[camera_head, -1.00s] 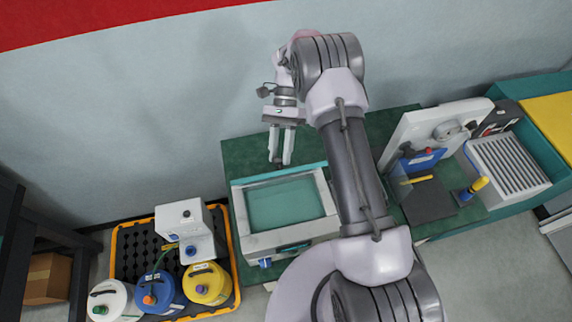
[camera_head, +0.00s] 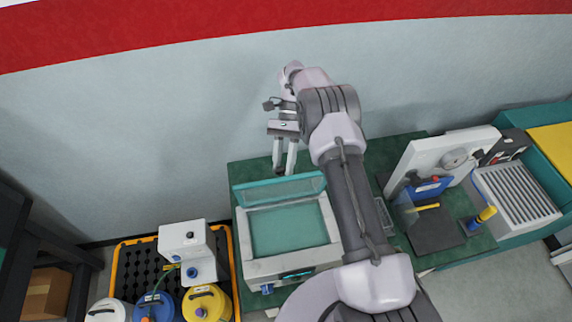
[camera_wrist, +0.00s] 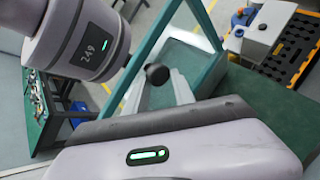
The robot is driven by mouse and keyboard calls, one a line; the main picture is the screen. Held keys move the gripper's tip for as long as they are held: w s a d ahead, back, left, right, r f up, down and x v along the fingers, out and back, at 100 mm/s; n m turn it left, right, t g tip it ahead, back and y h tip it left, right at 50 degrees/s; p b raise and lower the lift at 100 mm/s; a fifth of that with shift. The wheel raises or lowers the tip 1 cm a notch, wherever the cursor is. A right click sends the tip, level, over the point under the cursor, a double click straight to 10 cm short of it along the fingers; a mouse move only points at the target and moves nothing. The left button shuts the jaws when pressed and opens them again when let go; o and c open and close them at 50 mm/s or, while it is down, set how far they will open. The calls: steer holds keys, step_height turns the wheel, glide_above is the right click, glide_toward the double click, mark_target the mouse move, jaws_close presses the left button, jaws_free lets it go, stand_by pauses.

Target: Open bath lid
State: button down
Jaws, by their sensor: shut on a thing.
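The bath (camera_head: 288,262) is a pale box with a teal basin, standing on the green bench. Its teal-framed, see-through lid (camera_head: 279,190) stands raised and tilted along the back edge, leaving the basin uncovered from above. The exact contact is partly hidden. In the wrist view, the lid's teal frame (camera_wrist: 208,25) crosses the picture close by.
My arm covers the bath's right side. To its right stand a white panel with a gauge (camera_head: 440,160), a dark mat (camera_head: 435,232) and a ribbed tray (camera_head: 515,200). Bottles and a white unit (camera_head: 187,245) stand in a yellow-edged tray at left. The wall is close behind.

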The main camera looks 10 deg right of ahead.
steer(key=c, duration=1.4)
jaws_free()
steer(key=shift+s+a+f, duration=0.1)
steer(key=shift+a+f, duration=0.1)
steer(key=shift+f, duration=0.05)
steer(key=o, duration=0.3)
steer(key=shift+w+a+f, duration=0.1)
steer(key=shift+w+a, duration=0.1)
steer(key=shift+a, duration=0.05)
steer(key=r, duration=0.2)
steer(key=s+r, duration=0.1)
steer(key=r, duration=0.1)
steer(key=shift+d, duration=0.1)
steer(key=s+b, duration=0.1)
steer(key=s, duration=0.4)
steer(key=s+d+r+b, duration=0.1)
steer(key=s, duration=0.4)
steer(key=s+b, duration=0.1)
steer(key=s, duration=0.4)
steer(key=shift+d+r, duration=0.15)
steer(key=shift+d, duration=0.05)
